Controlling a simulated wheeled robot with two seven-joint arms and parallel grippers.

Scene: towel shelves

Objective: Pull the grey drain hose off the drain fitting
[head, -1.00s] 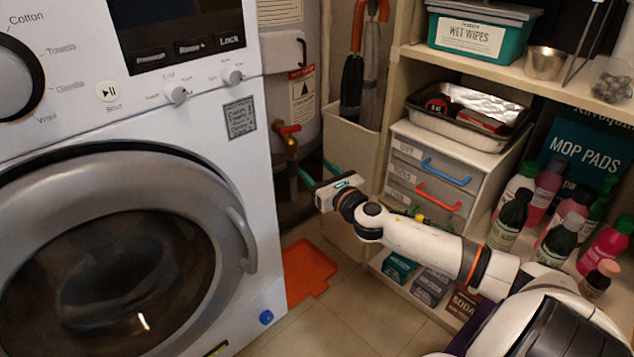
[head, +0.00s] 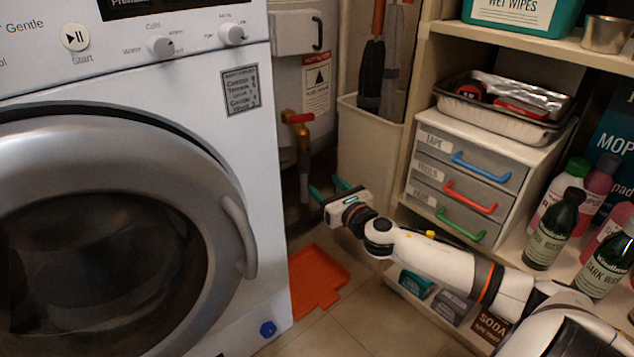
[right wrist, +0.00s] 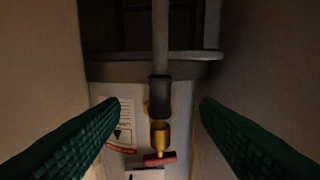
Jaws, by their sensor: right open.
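The drain fitting is a brass valve with a red handle (head: 298,118), in the gap right of the washing machine. In the right wrist view its brass body (right wrist: 159,136) shows at the lower middle. The grey drain hose (right wrist: 160,45) runs up from it there, with a dark cuff (right wrist: 160,96) at the joint. In the head view the hose (head: 304,172) hangs below the valve. My right gripper (head: 327,187) is open and empty, its green fingers pointing into the gap below the valve. In the wrist view the fingers (right wrist: 158,108) appear on either side of the cuff, apart from it. My left gripper is out of view.
The washing machine (head: 225,290) stands left of the gap. A beige bin (head: 365,150) and shelves with a drawer box (head: 475,150) and bottles stand right. An orange tray (head: 318,280) lies on the floor below. The grey tank (head: 318,65) is behind the valve.

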